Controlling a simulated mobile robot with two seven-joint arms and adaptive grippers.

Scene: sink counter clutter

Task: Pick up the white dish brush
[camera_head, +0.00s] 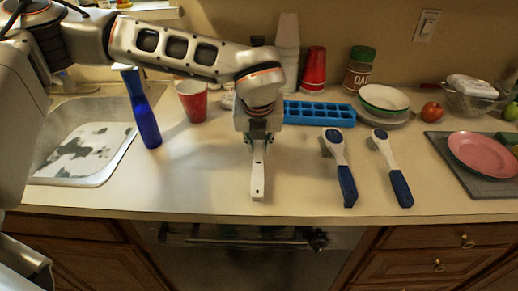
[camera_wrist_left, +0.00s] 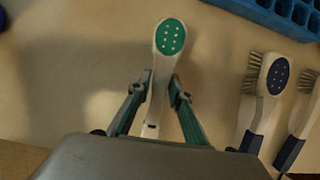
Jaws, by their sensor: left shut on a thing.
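The white dish brush (camera_head: 258,180) is at the middle of the counter, its plain white handle pointing toward the front edge. In the left wrist view its head has a green oval with pale dots (camera_wrist_left: 170,38). My left gripper (camera_head: 259,138) is over the brush from above and hides its head in the head view. In the left wrist view the fingers (camera_wrist_left: 160,88) are shut on the brush's white neck, one on each side. I cannot tell whether the brush touches the counter. My right gripper is not in view.
Two blue-handled white brushes (camera_head: 342,170) (camera_head: 392,168) lie to the right. A blue ice tray (camera_head: 320,113), red cups (camera_head: 192,101), stacked bowls (camera_head: 384,98) and a jar stand behind. The front counter is clear.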

